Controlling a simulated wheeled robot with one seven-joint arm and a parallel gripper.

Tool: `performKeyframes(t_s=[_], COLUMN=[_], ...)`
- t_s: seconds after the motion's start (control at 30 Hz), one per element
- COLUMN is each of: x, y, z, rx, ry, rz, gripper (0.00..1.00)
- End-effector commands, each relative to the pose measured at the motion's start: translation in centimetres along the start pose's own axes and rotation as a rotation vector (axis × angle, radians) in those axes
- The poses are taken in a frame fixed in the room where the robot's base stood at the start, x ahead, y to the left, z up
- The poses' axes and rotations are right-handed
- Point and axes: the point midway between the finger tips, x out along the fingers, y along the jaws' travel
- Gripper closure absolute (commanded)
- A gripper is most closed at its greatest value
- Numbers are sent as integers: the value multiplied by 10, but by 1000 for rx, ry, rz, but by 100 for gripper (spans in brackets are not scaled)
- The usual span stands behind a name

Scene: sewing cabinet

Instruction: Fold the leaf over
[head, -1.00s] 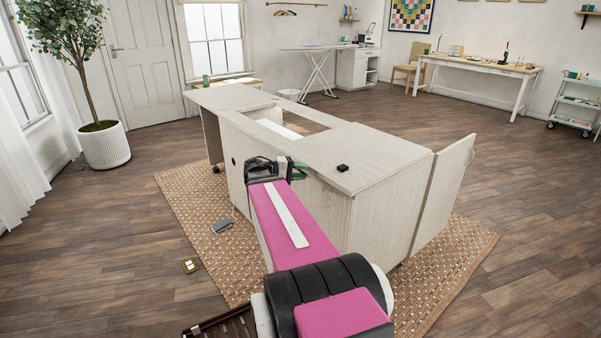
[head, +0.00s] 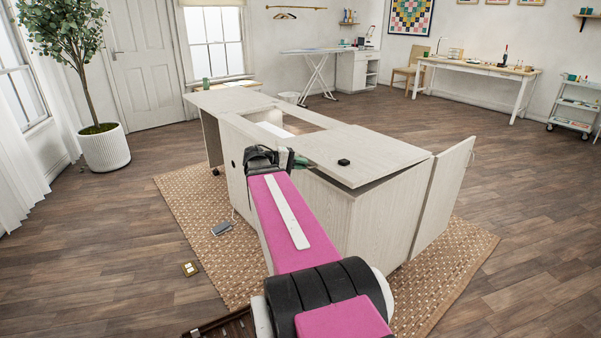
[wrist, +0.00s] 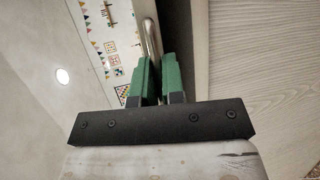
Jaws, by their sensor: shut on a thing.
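The leaf (head: 375,152) is the pale wood panel on the right part of the cabinet top. Its near edge stands raised and tilted, with a dark gap between it and the cabinet body (head: 375,215). My gripper (head: 297,161) is at the leaf's near-left edge. In the wrist view its green fingers (wrist: 158,80) are shut at a shiny metal pull (wrist: 151,38) beside the leaf's edge. The fingers hide how much of the pull or edge they hold. A small black object (head: 343,162) lies on the leaf.
An open recess (head: 285,128) lies left of the leaf. A cabinet door (head: 445,197) stands open at the right. Open floor lies right.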

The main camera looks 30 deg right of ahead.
Motion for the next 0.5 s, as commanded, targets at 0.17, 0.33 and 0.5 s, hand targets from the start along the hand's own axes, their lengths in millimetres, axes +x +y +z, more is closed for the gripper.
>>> performKeyframes(t_s=[0.17,0.33,0.5], x=[-4,-7,-7], y=[36,69,101], z=[2,2,1], rx=[-18,-40,-63], ry=[0,-1,-1], rz=[-53,-107,-162], gripper=[100,100,100])
